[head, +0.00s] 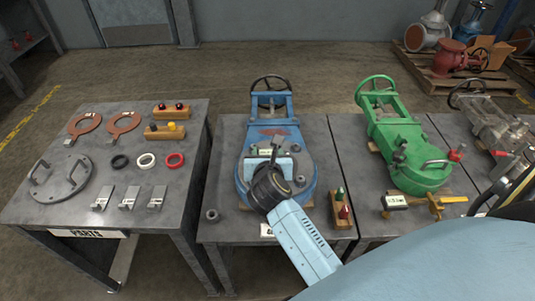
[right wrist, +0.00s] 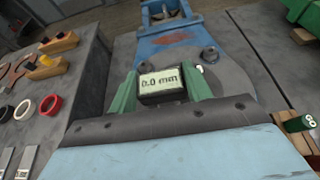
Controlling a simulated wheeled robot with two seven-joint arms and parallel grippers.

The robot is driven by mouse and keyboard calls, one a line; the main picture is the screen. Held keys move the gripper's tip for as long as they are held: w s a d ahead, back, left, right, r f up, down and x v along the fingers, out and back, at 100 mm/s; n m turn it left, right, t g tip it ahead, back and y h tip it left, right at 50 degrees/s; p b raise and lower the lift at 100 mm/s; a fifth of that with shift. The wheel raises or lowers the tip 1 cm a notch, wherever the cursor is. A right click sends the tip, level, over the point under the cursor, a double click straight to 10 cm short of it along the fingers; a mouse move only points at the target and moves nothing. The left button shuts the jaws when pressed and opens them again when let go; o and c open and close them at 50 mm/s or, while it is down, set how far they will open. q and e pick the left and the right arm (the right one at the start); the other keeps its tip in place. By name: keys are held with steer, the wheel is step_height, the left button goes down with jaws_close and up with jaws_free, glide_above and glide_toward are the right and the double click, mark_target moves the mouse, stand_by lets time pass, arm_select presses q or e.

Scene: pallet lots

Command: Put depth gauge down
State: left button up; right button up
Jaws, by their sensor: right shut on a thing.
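My right gripper (head: 272,168) reaches over the blue valve (head: 271,104) on the middle table. In the right wrist view its green fingers (right wrist: 162,88) are shut on the depth gauge, a small dark block whose pale display (right wrist: 161,79) reads 0.0 mm. The gauge is over the round blue-and-grey end of the valve. I cannot tell whether it touches the valve, and its lower part is hidden. My left gripper is not in view.
A parts table (head: 30,212) on the left holds rings, blocks, plates and a round handled cover. A small wooden holder (head: 341,214) with green and red pieces stands right of the blue valve. A green valve (head: 395,130) and brass tool (head: 433,204) are farther right.

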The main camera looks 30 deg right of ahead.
steer(key=shift+f, duration=0.15)
steer(key=o, duration=1.3)
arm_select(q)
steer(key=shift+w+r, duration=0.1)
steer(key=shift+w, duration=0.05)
arm_select(e)
steer(key=shift+r, duration=0.2)
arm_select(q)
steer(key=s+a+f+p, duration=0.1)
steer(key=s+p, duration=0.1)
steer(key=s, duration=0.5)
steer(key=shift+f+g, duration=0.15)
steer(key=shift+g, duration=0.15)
arm_select(e)
steer(key=v, duration=1.2)
steer(key=shift+s+f, duration=0.1)
